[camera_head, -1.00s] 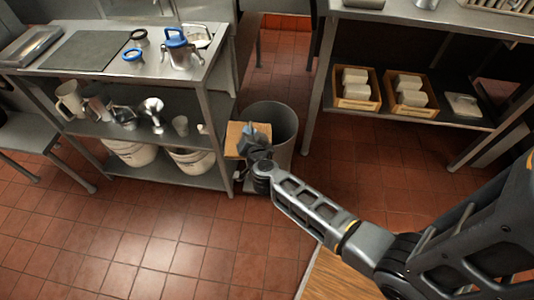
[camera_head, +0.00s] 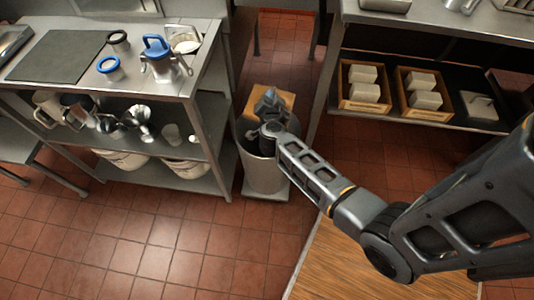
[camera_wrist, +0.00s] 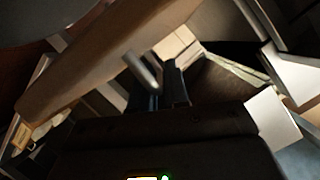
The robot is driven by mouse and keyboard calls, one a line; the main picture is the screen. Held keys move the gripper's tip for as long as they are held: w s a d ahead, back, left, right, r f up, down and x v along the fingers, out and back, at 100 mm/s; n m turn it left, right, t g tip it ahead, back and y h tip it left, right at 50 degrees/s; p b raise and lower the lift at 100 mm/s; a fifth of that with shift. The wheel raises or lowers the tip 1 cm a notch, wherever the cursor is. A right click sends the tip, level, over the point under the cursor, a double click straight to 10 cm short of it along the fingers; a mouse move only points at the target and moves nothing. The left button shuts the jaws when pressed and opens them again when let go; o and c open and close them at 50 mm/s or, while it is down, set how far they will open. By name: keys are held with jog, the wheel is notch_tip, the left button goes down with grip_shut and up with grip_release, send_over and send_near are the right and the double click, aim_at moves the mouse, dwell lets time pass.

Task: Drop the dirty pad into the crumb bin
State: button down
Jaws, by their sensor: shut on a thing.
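The dirty pad is a flat tan square (camera_head: 285,98) seen beyond my gripper (camera_head: 268,106) in the head view. In the wrist view it is a broad brown slab (camera_wrist: 95,65), with a grey handle-like bar near my fingers (camera_wrist: 160,92). My gripper is shut on the pad, seemingly by that bar; the exact contact is dark. The crumb bin is a tall grey round bin (camera_head: 263,175) on the floor. The pad and my gripper appear over its mouth, hiding much of its far rim. Their height above it is hard to judge.
A steel table (camera_head: 185,88) with jugs and a dark mat stands left of the bin. A shelf unit at right holds wooden crates (camera_head: 364,104) of white blocks and a pale pad-like thing (camera_head: 478,106). Tiled floor (camera_head: 215,245) is open in front.

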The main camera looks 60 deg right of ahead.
jog(key=shift+f+b, duration=2.9)
jog(key=shift+b, duration=0.6)
jog(key=c, duration=1)
grip_release()
jog(key=shift+c, duration=0.2)
jog(key=p+v, duration=0.2)
jog(key=v, duration=0.6)
